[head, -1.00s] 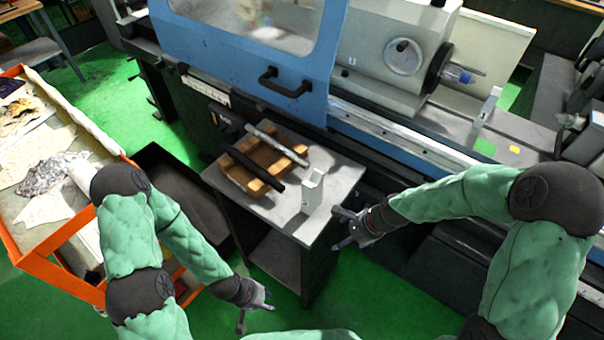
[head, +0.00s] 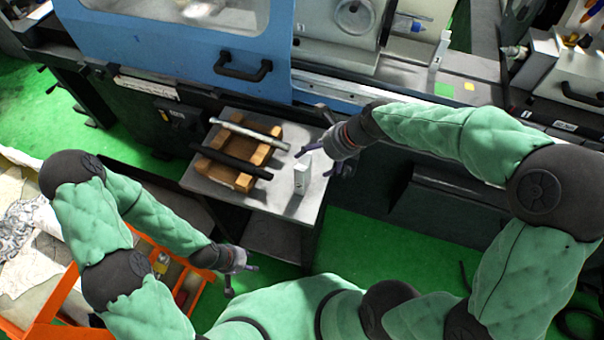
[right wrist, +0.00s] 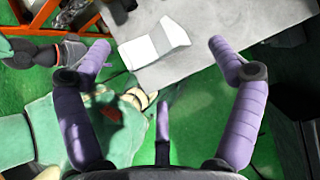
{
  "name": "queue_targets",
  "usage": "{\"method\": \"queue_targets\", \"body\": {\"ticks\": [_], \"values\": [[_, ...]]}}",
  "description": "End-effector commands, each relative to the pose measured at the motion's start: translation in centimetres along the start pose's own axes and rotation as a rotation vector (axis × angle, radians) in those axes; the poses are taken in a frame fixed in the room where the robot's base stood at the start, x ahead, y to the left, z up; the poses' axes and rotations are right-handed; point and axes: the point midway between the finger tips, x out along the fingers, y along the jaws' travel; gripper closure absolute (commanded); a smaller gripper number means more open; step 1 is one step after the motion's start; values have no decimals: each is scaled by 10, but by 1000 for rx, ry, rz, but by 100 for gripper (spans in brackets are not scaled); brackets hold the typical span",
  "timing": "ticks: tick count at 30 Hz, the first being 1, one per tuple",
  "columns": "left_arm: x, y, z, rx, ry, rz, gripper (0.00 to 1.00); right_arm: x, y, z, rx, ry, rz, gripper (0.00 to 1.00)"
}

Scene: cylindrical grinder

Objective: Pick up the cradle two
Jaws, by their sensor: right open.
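A pale, narrow block-like piece, which I take to be one cradle (head: 302,175), stands upright near the right edge of the small grey table (head: 262,196). A similar white piece (head: 440,50) stands on the grinder's bed; I cannot tell which is cradle two. My right gripper (head: 322,143) is open and empty, close beside and above the piece on the table. In the right wrist view, that piece (right wrist: 153,44) shows beyond the spread fingers of the right gripper (right wrist: 160,70), not touching them. My left gripper (head: 240,275) hangs in front of the table, empty, its fingers apart.
A wooden rack (head: 222,172) with two bars lies on the table, left of the pale piece. The blue grinder door (head: 180,45) and its handle (head: 242,70) rise behind. An orange-framed cart (head: 60,290) stands at the left. Green floor is clear right of the table.

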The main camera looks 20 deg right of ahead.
Motion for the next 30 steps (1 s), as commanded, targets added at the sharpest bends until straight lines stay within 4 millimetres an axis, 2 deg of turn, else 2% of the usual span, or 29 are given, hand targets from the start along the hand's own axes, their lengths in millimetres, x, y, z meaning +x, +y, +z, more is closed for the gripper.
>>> {"method": "queue_targets", "body": {"ticks": [1,3,11,19,27,28,30], "values": [[4,-2,0,0,0,0,60,11,1,-1,-2,1,4,8],[6,-2,0,0,0,0,60,19,0,-1,-2,0,2,8],[11,-4,-1,0,1,0,60,36,3,-3,-1,0,0,8],[25,-9,-1,0,1,0,60,72,8,-7,-1,1,1,8],[25,-9,-1,0,1,0,60,76,8,-6,-1,1,-2,8],[25,-9,-1,0,1,0,60,76,8,-6,-1,1,-2,11],[25,-9,-1,0,1,0,60,76,8,-6,-1,1,-1,30]]}}
